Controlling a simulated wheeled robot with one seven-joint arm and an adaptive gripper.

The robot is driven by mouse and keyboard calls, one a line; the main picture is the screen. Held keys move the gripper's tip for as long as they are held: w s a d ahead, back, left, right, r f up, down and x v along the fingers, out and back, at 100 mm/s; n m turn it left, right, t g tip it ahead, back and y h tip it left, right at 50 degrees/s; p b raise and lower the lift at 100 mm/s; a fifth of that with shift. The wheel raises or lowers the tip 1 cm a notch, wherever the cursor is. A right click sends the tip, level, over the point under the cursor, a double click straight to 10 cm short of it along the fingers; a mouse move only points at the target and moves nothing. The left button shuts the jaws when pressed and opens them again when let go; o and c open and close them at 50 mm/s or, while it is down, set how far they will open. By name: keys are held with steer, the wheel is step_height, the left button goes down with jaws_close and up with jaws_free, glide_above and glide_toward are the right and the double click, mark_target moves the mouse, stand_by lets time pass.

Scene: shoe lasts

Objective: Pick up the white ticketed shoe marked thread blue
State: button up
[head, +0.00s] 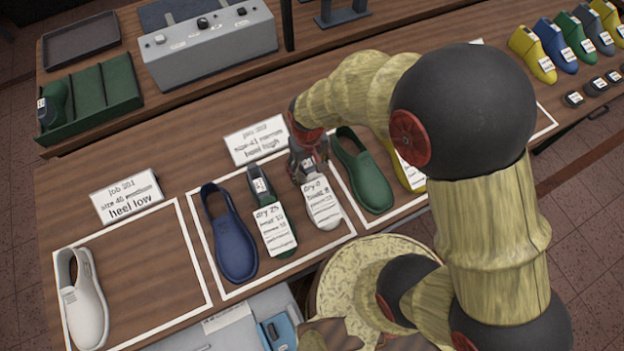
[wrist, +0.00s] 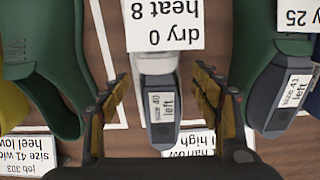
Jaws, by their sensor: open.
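A white shoe (head: 325,217) with a white paper ticket lies in the middle framed area of the bench, right of a green ticketed shoe. In the wrist view its white body (wrist: 157,65) carries a ticket reading "dry 0 heat 8", and a dark grey last (wrist: 162,115) labelled "size 40 left" sticks out of it. The ticket's thread line is not legible. My gripper (head: 308,168) is over this shoe's last end. In the wrist view my gripper (wrist: 161,90) is open, one finger each side of the last, with gaps showing.
A green ticketed shoe (head: 284,241) and a blue shoe (head: 231,238) lie to the left, a plain green shoe (head: 368,180) close to the right. An unticketed white shoe (head: 84,305) lies far left. A job card (head: 256,139) stands behind my gripper.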

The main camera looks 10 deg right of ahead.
steer(key=shift+c, duration=0.6)
steer(key=c, duration=1.5)
steer(key=shift+r, duration=0.1)
jaws_close()
